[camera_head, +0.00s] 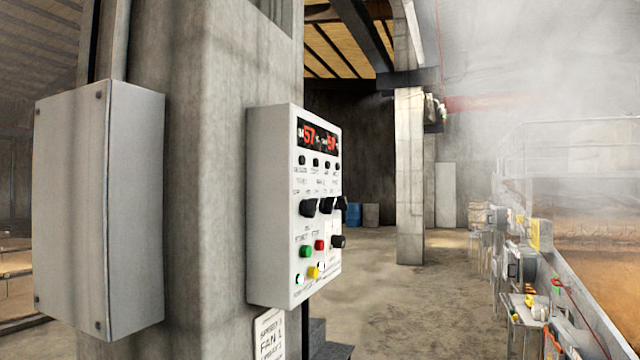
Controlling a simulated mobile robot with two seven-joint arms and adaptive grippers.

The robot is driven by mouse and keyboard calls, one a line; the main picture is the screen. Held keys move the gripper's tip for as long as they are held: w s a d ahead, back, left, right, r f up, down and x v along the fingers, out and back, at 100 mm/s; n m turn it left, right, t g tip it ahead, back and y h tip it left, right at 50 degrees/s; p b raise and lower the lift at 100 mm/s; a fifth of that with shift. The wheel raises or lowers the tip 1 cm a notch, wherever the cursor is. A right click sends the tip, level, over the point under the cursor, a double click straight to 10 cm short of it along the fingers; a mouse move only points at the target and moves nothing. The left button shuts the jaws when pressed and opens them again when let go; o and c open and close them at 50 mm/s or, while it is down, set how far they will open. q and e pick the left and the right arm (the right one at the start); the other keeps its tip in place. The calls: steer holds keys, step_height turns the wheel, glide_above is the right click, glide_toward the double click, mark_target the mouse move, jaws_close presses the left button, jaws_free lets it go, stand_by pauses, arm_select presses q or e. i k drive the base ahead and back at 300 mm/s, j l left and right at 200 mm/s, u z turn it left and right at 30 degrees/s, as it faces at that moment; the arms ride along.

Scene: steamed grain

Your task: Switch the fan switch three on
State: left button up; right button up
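A white control box (275,205) is mounted on a concrete pillar, its labelled front turned to the right and seen at a steep angle. Its display (318,137) shows red digits. Below are small black buttons, then a row of black rotary knobs (326,206). A lone black knob (338,242) sits lower right, near a green button (306,251), a red button (319,245) and a yellow button (314,271). The labels are too small to read, so I cannot tell which control is fan switch three or how it is set. Neither gripper is in view.
A plain grey box (98,210) is on the pillar (205,160) to the left. Open concrete floor (390,310) lies to the right, bounded by a low wall and cluttered stands (525,310). Steam hangs at upper right.

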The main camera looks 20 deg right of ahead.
mark_target(341, 203)
steer(key=i+l, duration=0.15)
steer(key=l, duration=0.2)
steer(key=i+l, duration=0.15)
steer(key=l, duration=0.25)
steer(key=i+l, duration=0.15)
steer(key=l, duration=0.2)
steer(key=i+l, duration=0.2)
steer(key=l, duration=0.2)
